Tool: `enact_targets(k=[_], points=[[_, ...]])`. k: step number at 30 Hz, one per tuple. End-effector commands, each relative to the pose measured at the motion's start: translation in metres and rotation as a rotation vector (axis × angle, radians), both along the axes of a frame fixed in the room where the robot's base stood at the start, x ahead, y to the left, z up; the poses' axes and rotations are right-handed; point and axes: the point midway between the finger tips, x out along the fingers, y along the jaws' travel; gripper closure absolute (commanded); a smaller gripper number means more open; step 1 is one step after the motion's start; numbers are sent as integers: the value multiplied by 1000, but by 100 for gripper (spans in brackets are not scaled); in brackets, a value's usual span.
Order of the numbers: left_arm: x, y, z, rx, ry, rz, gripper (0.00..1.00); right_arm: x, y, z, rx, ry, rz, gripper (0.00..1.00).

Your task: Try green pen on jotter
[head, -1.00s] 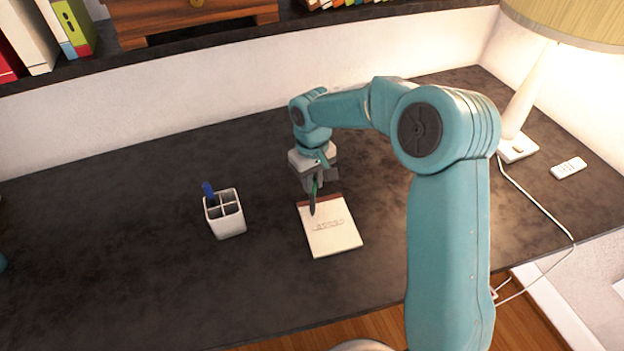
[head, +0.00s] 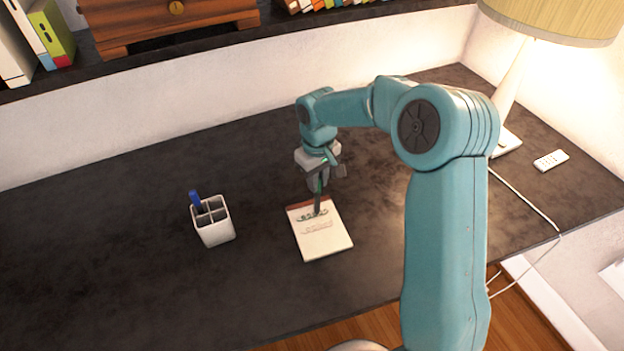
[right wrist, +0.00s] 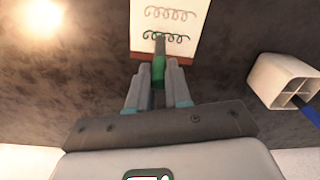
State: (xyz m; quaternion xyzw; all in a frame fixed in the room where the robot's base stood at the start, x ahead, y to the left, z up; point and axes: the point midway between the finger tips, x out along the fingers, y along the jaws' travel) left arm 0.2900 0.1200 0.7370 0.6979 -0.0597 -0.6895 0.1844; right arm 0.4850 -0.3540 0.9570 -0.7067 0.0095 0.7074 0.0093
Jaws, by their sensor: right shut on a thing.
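The jotter (head: 325,242) lies open-faced on the dark desk, cream with a dark red band at its top edge. It bears two rows of looped scribble, a dark one near the band and a fainter one below; both rows also show in the right wrist view (right wrist: 170,14). My right gripper (head: 319,184) is shut on the green pen (right wrist: 158,72), held nearly upright over the jotter. The pen's dark tip is at the row nearest the band and seems to touch the page. My left gripper is out of view.
A white divided pen cup (head: 214,228) with a blue pen (head: 195,199) stands left of the jotter. A lamp (head: 508,95) and a white remote (head: 551,160) are at the right, with a cable nearby. A shelf (head: 130,62) runs along the back. The desk's left is clear.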

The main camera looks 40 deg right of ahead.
Motion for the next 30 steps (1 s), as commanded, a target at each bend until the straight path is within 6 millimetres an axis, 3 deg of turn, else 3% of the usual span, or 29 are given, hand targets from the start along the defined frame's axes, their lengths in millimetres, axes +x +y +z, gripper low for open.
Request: enact_targets(k=[16,30], points=[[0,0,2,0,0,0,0,-5,-15,2,-1,1,0,100],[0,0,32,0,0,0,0,-5,-14,42,0,-1,-1,100]])
